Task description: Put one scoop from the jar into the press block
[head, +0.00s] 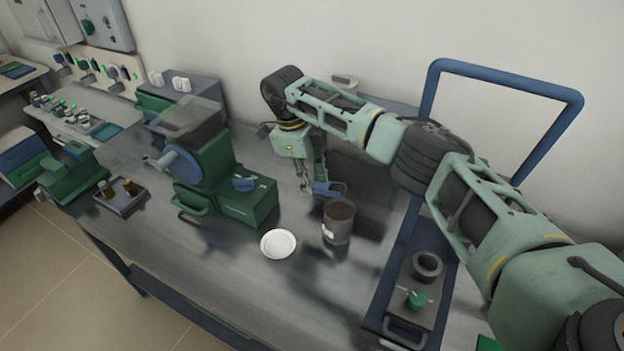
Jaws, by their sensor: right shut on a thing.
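A dark jar (337,226) with brown contents and a small white label stands upright on the grey bench. My right gripper (308,182) points down just behind and to the left of the jar. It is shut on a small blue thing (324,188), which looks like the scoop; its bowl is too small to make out. The press block (428,268) is a dark ring-shaped piece with an open top, at the right on the base of the blue-framed press. My left gripper is out of the picture.
A white dish (278,243) lies left of the jar. A green machine with a blue disc (235,195) stands further left, beside a small tray of vials (121,202). The blue press frame (505,78) rises behind my right arm. The front of the bench is clear.

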